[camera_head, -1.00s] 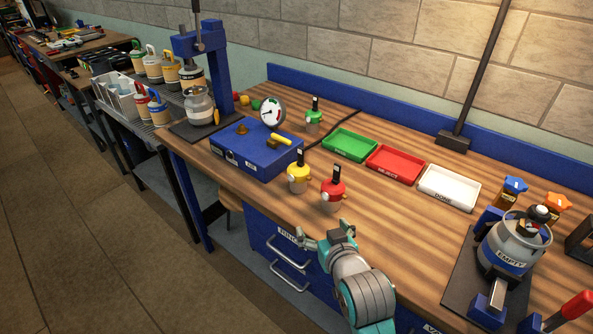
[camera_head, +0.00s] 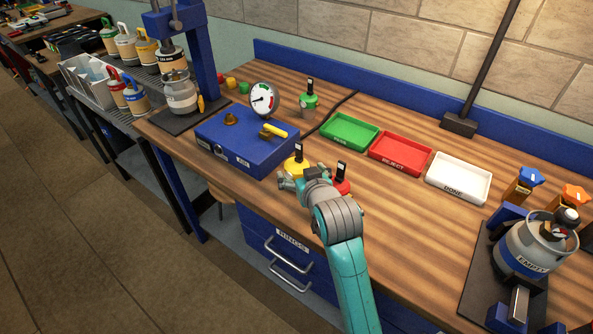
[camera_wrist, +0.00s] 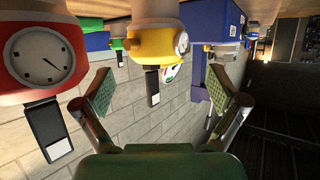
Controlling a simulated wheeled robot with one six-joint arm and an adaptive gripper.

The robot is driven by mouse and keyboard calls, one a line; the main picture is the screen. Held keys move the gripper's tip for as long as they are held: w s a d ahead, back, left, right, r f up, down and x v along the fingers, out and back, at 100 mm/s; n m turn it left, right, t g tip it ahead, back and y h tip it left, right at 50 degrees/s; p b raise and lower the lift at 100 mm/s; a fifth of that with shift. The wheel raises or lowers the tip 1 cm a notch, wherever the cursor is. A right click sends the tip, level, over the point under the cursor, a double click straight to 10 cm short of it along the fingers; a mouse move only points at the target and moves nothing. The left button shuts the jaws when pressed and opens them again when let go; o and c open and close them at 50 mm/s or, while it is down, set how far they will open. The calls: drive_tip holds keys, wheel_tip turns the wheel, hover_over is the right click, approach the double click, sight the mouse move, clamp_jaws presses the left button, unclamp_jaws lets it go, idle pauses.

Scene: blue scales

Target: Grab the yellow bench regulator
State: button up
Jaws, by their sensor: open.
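The yellow bench regulator (camera_head: 296,164) stands on the wooden bench in front of the blue case; my gripper partly covers it in the head view.
A red regulator (camera_head: 341,180) stands close on the right, half hidden by my gripper; its dial (camera_wrist: 40,57) shows at left. The blue case (camera_head: 240,148) is behind left. A green regulator (camera_head: 309,103) and green, red and white trays (camera_head: 458,178) stand farther back.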

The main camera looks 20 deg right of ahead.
sight(299, 167)
drive_tip(key=shift+x, duration=2.65)
drive_tip(key=shift+d, duration=0.15)
drive_tip(key=c, duration=1.6)
